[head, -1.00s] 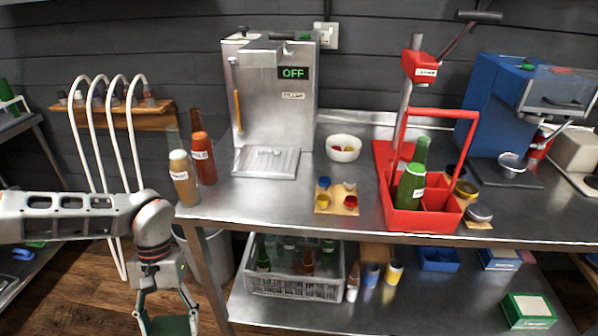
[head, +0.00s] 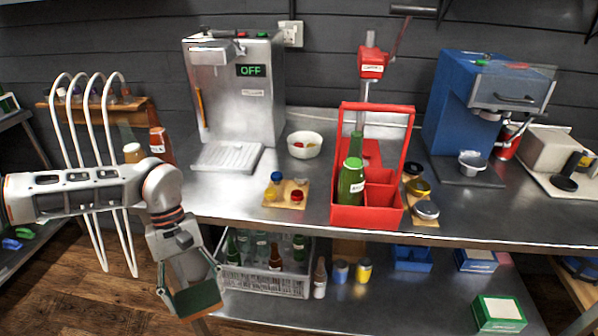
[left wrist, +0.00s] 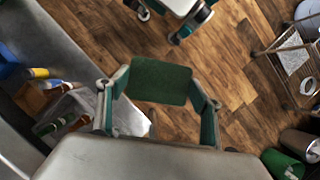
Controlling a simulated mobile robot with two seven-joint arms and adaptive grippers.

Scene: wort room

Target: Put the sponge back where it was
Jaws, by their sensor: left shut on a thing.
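The sponge is a flat, dark green block (head: 196,300) at the lower left of the head view. My left gripper (head: 192,286) is shut on it, with one finger at each side. It hangs tilted over the wooden floor, in front of the steel table's left end. In the left wrist view the sponge (left wrist: 160,82) spans the space between the two fingers of the left gripper (left wrist: 160,90), with floor beyond it. No frame marks the sponge's earlier place.
The steel table (head: 240,200) carries a red bottle carrier (head: 365,215), a white bowl (head: 304,145) and a small wooden board (head: 285,200). Below, a grey crate (head: 265,281) of bottles stands on the lower shelf, close to my left gripper. Open floor (head: 90,290) lies left.

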